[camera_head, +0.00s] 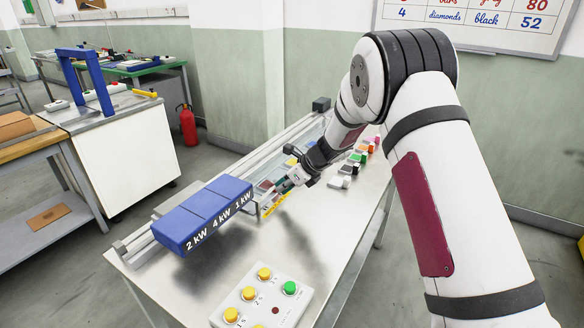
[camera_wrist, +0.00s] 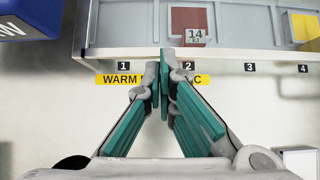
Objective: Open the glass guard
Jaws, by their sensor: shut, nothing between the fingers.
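My gripper (camera_head: 285,187) is over the long metal bench, beside the blue boxes. In the wrist view, its teal-padded fingers (camera_wrist: 160,75) are shut with nothing between them. The tips are at the near edge of a long grey tray (camera_wrist: 130,55), between the numbers 1 and 2. They cover the middle of a yellow label (camera_wrist: 115,80) reading "WARM" and ending in "C". I cannot tell whether they touch the edge. The glass guard is hard to make out; a clear pane over the tray cannot be told apart from it.
Blue boxes (camera_head: 205,214) marked 2 kW, 4 kW and 1 kW stand left of my gripper. A red block (camera_wrist: 189,24) marked 14 and a yellow block (camera_wrist: 303,28) show in the tray. A button panel (camera_head: 262,298) lies at the front. Coloured pieces (camera_head: 357,158) stand to the right.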

